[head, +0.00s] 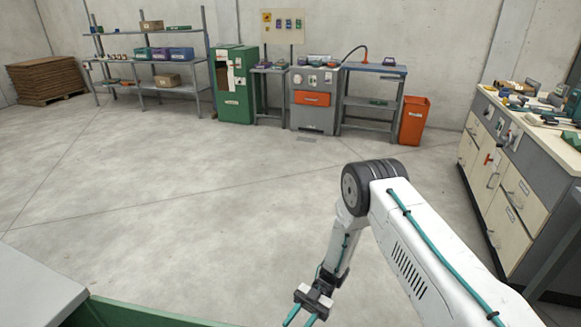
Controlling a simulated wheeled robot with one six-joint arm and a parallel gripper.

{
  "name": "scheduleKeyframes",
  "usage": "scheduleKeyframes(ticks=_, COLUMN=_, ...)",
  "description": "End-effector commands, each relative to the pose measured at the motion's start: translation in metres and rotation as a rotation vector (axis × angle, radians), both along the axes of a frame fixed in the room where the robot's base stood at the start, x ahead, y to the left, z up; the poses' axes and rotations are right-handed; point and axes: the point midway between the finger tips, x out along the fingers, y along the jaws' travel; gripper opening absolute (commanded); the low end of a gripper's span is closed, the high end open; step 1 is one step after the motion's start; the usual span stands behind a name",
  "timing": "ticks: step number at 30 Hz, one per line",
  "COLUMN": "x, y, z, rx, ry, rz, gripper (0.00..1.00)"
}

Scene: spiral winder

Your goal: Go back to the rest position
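My gripper (304,312) is at the lower middle of the head view, at the end of my white arm. Its two teal fingers point down and to the left and run toward the bottom edge of the picture. The fingers stand apart with bare floor showing between them, and I see nothing held. The arm comes in from the lower right, bends at a dark ringed joint and hangs down over open floor. The very tips of the fingers are at or past the frame edge.
A wide concrete floor (190,190) lies clear ahead. A cluttered workbench with drawers (515,195) stands on the right. Along the back wall are a shelf rack (148,62), green cabinet (233,95), grey machine (315,115) and orange bin (413,122). A grey surface (35,290) is at lower left.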

Motion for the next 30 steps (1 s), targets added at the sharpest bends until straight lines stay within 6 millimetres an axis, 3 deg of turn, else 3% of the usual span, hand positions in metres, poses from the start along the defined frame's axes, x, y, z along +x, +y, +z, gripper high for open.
scheduleKeyframes(ticks=2, x=0.004, y=0.004, z=-0.013, rx=-0.032, ry=-0.053, rz=-0.024, gripper=0.35)
scheduleKeyframes(ticks=7, x=0.026, y=0.023, z=-0.069, rx=-0.226, ry=-0.252, rz=-0.246, gripper=0.35)
scheduleKeyframes(ticks=9, x=0.055, y=0.026, z=-0.079, rx=-0.346, ry=-0.362, rz=-0.380, gripper=0.35)
scheduleKeyframes(ticks=12, x=0.109, y=0.015, z=-0.074, rx=-0.536, ry=-0.512, rz=-0.583, gripper=0.35)
scheduleKeyframes(ticks=16, x=0.175, y=-0.026, z=-0.036, rx=-0.810, ry=-0.657, rz=-0.848, gripper=0.35)
scheduleKeyframes(ticks=18, x=0.199, y=-0.055, z=-0.007, rx=-0.952, ry=-0.700, rz=-0.976, gripper=0.35)
scheduleKeyframes(ticks=21, x=0.217, y=-0.099, z=0.039, rx=-1.147, ry=-0.723, rz=-1.140, gripper=0.35)
scheduleKeyframes(ticks=26, x=0.210, y=-0.166, z=0.118, rx=-1.436, ry=-0.673, rz=-1.363, gripper=0.35)
scheduleKeyframes(ticks=30, x=0.175, y=-0.213, z=0.184, rx=-1.657, ry=-0.553, rz=-1.516, gripper=0.35)
